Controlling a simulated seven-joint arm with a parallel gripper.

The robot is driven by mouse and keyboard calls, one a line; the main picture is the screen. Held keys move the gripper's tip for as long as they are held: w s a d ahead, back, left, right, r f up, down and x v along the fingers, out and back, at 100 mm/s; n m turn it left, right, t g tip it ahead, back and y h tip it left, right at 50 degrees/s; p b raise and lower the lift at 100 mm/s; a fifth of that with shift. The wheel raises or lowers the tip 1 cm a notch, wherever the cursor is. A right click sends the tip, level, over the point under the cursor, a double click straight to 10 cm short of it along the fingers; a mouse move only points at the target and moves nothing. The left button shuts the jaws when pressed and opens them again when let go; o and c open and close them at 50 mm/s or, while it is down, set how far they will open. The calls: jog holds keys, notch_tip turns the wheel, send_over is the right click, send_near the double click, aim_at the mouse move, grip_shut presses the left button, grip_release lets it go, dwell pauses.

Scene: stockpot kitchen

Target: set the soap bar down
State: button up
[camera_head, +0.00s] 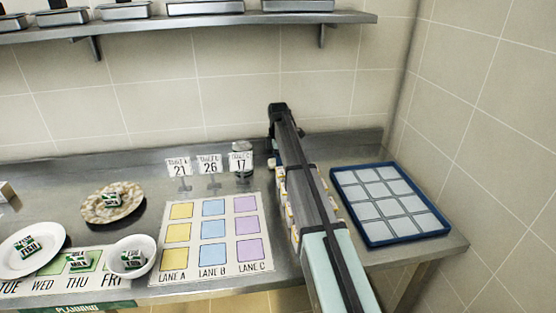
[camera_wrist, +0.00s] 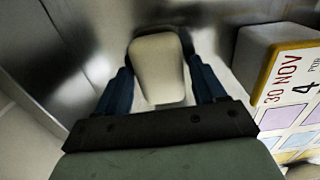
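A cream soap bar (camera_wrist: 158,62) with rounded corners sits between the dark blue fingers of my gripper (camera_wrist: 162,84) in the wrist view. The fingers flank it on both sides, and my gripper looks shut on it. In the head view my arm reaches over the steel counter (camera_head: 222,182) toward the wall, and it hides most of my gripper and the soap. How high the bar is above the counter I cannot tell.
Labelled cartons (camera_wrist: 285,70) stand close to the right of my gripper, partly behind my arm. A blue-rimmed tray (camera_head: 390,242) lies right. A lane mat (camera_head: 223,203), number cards (camera_head: 210,167), a jar (camera_head: 242,160), plates (camera_head: 36,268) and a bowl (camera_head: 145,246) are left.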

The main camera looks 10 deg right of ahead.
jog(key=shift+o, duration=0.7)
notch_tip(320, 180, up, 12)
jog(key=shift+r, duration=0.15)
